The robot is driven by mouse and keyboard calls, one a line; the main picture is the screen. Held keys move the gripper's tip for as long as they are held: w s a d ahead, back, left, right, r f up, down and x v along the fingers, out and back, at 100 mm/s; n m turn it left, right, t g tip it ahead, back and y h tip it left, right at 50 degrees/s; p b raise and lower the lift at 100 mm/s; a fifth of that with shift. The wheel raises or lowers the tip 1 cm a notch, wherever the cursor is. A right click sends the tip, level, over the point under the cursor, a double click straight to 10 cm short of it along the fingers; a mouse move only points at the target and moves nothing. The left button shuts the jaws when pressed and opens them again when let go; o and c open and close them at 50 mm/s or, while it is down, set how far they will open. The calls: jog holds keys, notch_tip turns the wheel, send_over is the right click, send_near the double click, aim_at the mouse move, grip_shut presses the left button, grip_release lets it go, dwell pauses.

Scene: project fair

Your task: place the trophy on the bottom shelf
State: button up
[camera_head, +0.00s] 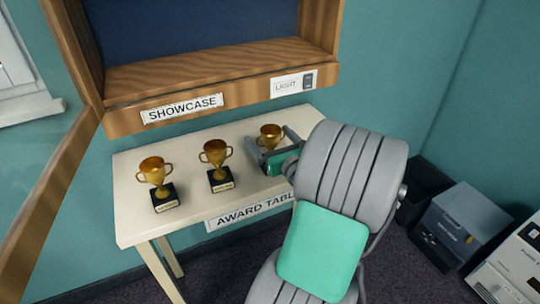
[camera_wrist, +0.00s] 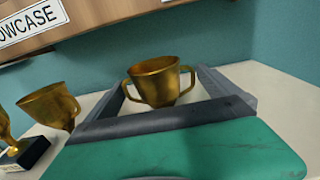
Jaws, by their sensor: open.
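Three gold two-handled trophies on dark bases stand upright on the award table (camera_head: 135,210): the left trophy (camera_head: 155,172), the middle trophy (camera_head: 216,153) and the right trophy (camera_head: 271,132). My gripper (camera_head: 269,138) is at the right trophy, with its fingers apart. In the wrist view the open fingers lie on either side of the right trophy's cup (camera_wrist: 160,85), and its base is hidden. I cannot tell whether they touch it. The middle trophy's cup (camera_wrist: 50,105) shows at the left. The showcase's bottom shelf (camera_head: 205,68) is bare wood where visible.
The showcase hangs above the table, with its front board carrying a sign (camera_head: 183,108) and a light switch (camera_head: 308,82). A wooden door or panel (camera_head: 50,190) stands at the left. Boxes (camera_head: 455,225) and a white unit (camera_head: 515,265) sit on the floor at right.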

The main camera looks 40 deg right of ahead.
jog(key=shift+x, duration=1.1)
jog(key=shift+c, duration=0.6)
jog(key=c, duration=1.9)
jog(key=shift+o, duration=0.2)
